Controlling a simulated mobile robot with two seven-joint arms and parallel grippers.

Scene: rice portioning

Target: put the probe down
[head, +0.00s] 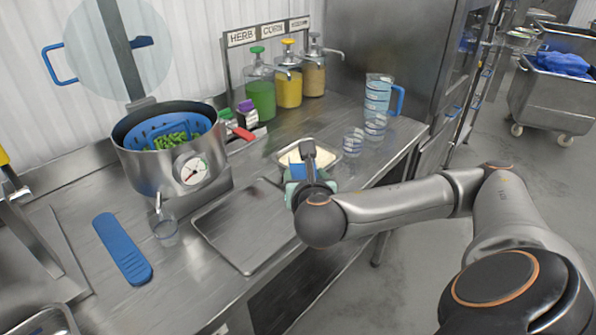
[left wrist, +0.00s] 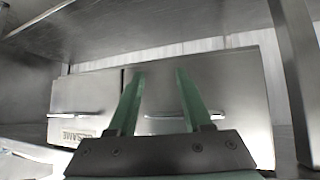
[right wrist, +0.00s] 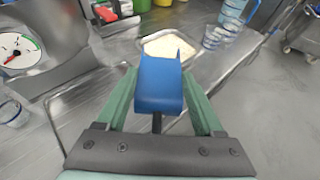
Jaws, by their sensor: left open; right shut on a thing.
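My right gripper (right wrist: 158,105) is shut on a blue curved piece with a dark stem (right wrist: 158,85). I cannot tell for sure whether it is the probe. In the head view, the right gripper (head: 308,178) is over the counter, by the front of a shallow tray with pale contents (head: 283,152), and partly hides the blue piece (head: 298,170). A small clear cup (head: 166,232) with a thin stick stands left of the flat metal tray. My left gripper (left wrist: 158,95) is open and empty, facing metal drawer fronts; the head view does not show it.
A pot (head: 150,170) with a dial and a blue basket of green pieces stands at the back left. A long blue rest (head: 122,248) and a bare metal tray (head: 240,240) lie in front. Pump bottles (head: 260,95), clear cups (head: 353,142) and a jug (head: 378,95) stand behind.

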